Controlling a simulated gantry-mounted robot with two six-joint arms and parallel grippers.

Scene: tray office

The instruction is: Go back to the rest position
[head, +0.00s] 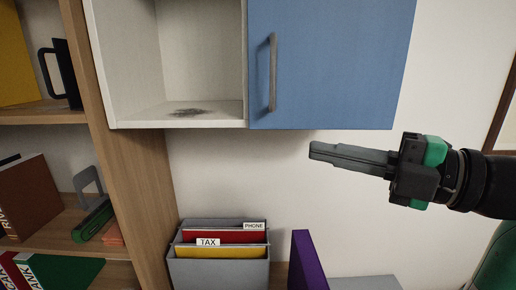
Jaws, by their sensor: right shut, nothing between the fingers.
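My right gripper (312,151) comes in from the right, with its fingers pointing left. Its fingers are together and nothing is between them. It hangs in front of the white wall, just below the blue cabinet door (335,60), and apart from it. My left gripper is out of the frame.
The wall cabinet (180,122) has an open left compartment with a dark smudge on its floor. A wooden bookshelf (135,180) stands at the left with books and a black mug (67,75). Below are a grey file holder (218,272) with folders and a purple binder (308,262).

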